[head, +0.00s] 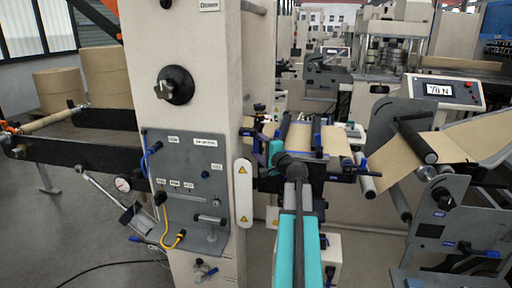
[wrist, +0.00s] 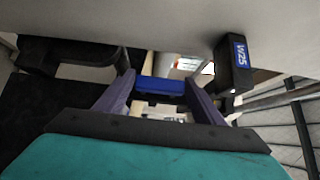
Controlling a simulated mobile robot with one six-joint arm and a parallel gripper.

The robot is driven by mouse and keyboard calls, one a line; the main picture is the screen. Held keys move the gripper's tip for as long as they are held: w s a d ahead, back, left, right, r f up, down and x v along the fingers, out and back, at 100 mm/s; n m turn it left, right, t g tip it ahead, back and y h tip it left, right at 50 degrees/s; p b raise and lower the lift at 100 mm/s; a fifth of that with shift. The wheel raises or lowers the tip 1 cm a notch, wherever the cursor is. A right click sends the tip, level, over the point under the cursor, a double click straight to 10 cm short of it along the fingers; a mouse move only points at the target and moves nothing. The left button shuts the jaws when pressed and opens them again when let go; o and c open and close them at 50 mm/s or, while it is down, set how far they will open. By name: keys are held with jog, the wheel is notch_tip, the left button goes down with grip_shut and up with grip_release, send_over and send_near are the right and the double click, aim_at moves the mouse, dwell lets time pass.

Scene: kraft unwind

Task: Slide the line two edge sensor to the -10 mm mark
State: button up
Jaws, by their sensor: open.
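My gripper (wrist: 160,80) is open in the wrist view, with its two dark purple fingers spread apart. A blue piece (wrist: 160,89) shows between the fingers; I cannot tell whether they touch it. A black block with a blue "W25" label (wrist: 240,52) is just right of the right finger. I cannot tell which part is the line two edge sensor, and no -10 mm mark can be read. In the head view my teal arm reaches toward the web frame (head: 318,170), and my fingertips are hidden there.
The beige column (head: 190,50) with a grey panel (head: 188,190) stands close on the left of my arm. Kraft web (head: 410,155) runs over rollers to the right. A "70 N" display (head: 440,90) is behind. A pale surface (wrist: 170,20) hangs close above my fingers.

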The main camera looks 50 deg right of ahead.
jog(key=shift+s, duration=0.15)
jog(key=b+v, duration=0.3)
jog(key=v, duration=1)
jog(key=shift+s+a, duration=0.15)
jog(key=shift+s, duration=0.05)
dwell(0.4)
